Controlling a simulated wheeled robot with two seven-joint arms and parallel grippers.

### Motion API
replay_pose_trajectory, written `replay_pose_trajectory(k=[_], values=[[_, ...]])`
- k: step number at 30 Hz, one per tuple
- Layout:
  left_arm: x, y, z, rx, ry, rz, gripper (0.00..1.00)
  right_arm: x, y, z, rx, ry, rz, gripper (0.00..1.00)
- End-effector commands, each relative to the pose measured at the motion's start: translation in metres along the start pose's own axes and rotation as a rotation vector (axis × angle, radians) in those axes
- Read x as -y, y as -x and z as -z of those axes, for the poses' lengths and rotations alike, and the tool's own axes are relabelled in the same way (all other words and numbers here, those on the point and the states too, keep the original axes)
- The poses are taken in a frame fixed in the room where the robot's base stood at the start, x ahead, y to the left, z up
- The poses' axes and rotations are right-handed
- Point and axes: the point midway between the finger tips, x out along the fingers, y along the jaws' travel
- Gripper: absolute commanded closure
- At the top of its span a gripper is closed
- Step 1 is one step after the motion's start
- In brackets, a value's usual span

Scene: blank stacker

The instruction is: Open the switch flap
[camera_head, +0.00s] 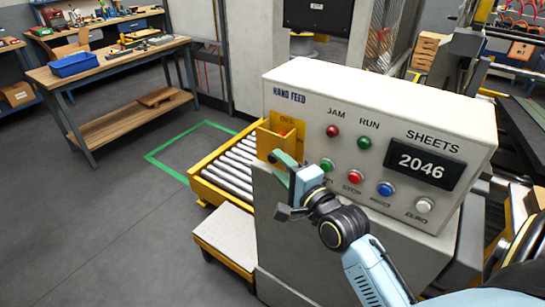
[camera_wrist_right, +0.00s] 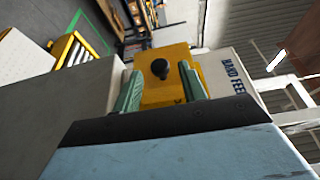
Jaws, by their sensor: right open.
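The switch flap (camera_head: 271,140) is a yellow piece standing out from a yellow plate (camera_head: 290,122) at the left end of the pale control panel, under the HAND FEED label. In the right wrist view a yellow face (camera_wrist_right: 166,88) with a round black knob (camera_wrist_right: 160,68) lies ahead between the fingers, with a yellow edge piece beside the right finger. I cannot tell how far the flap is swung. My right gripper (camera_head: 283,166) is open, its green fingers close to the flap; it also shows in the right wrist view (camera_wrist_right: 161,92). Contact is unclear. My left gripper is out of view.
The panel carries a red JAM lamp (camera_head: 333,131), a green RUN lamp (camera_head: 365,143), a 2046 display (camera_head: 424,163) and several push buttons close to my right arm. A yellow-framed roller conveyor (camera_head: 228,166) stands left of the cabinet. A workbench (camera_head: 120,62) is further back.

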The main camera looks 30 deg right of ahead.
Motion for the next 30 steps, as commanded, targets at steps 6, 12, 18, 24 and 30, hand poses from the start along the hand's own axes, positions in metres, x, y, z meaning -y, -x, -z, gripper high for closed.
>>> replay_pose_trajectory(k=[6, 12, 18, 24, 30], values=[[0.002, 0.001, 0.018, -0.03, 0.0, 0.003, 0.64, 0.001, -0.029, 0.0, 0.001, 0.0, 0.001, 0.58], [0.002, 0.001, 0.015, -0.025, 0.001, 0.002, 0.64, 0.0, -0.038, 0.0, 0.0, 0.001, 0.0, 0.58], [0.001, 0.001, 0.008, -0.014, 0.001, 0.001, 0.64, 0.0, -0.039, 0.0, 0.0, 0.001, 0.0, 0.58], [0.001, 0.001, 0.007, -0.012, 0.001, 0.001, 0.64, 0.0, -0.038, 0.0, 0.0, 0.0, 0.0, 0.79], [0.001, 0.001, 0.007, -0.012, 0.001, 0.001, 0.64, 0.0, -0.038, 0.0, 0.0, 0.0, 0.0, 1.0]])
